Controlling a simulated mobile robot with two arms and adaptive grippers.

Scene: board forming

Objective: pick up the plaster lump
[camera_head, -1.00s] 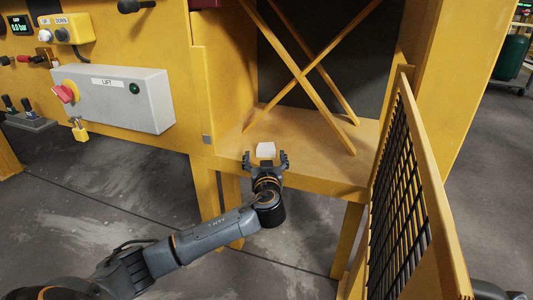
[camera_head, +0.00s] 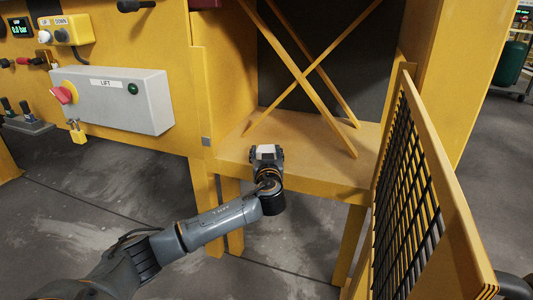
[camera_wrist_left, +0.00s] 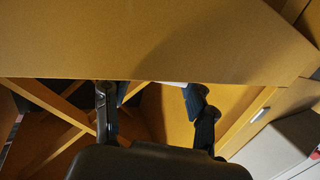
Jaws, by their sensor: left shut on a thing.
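The plaster lump (camera_head: 265,149) is a small white block at the front part of the yellow shelf (camera_head: 315,170), in the head view. My left gripper (camera_head: 266,154) is at the shelf's front edge, shut on the lump with a finger at each side of it. In the left wrist view the two fingers (camera_wrist_left: 152,97) show below a broad tan surface. Only a thin white sliver of the lump (camera_wrist_left: 172,83) shows there; the rest is hidden. I cannot tell whether the lump touches the shelf. My right gripper is not in view.
Crossed yellow bars (camera_head: 305,72) stand behind the lump on the shelf. A yellow-framed mesh guard (camera_head: 412,190) stands at the right. A grey lift control box (camera_head: 112,97) with a red knob is on the yellow panel at the left.

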